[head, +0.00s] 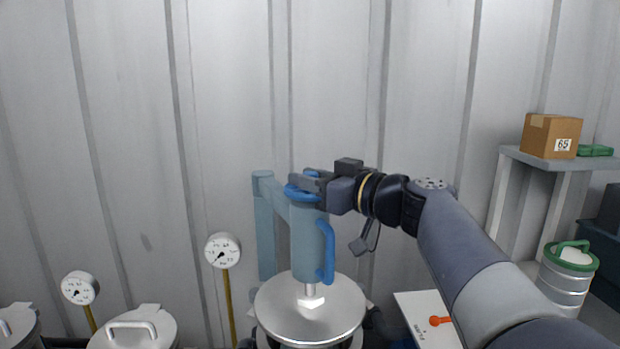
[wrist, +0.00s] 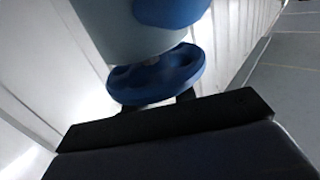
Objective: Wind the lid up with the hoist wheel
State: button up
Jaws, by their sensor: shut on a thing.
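The blue hoist wheel (head: 301,194) sits on top of the light-blue hoist cylinder (head: 306,245). My gripper (head: 312,183) is shut on the wheel's rim from the right side. In the wrist view the wheel (wrist: 155,75) lies between the dark fingers (wrist: 166,101), whose tips are partly hidden by the wheel. The round metal lid (head: 310,315) hangs under the hoist on a short rod with a pale nut. Whether a gap shows beneath the lid, I cannot tell clearly.
A blue handle (head: 328,252) stands out on the cylinder's right side. Another lidded vessel (head: 132,330) and two gauges (head: 222,250) stand to the left. A white panel with an orange lever (head: 439,321) is at right, near a metal keg (head: 566,278) and a shelf with a box (head: 551,135).

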jog(key=shift+c, duration=1.3)
jog(key=shift+f+n+g+y+b, duration=0.2)
jog(key=shift+n+g+y+b, duration=0.15)
jog(key=shift+b, duration=0.65)
jog(key=shift+n+g+y+b, duration=0.45)
jog(key=shift+g+b, duration=0.2)
jog(key=shift+b, duration=0.2)
jog(key=shift+r+n+g, duration=0.2)
jog(key=shift+n+g, duration=0.2)
jog(key=o, duration=1)
jog(key=shift+c, duration=0.2)
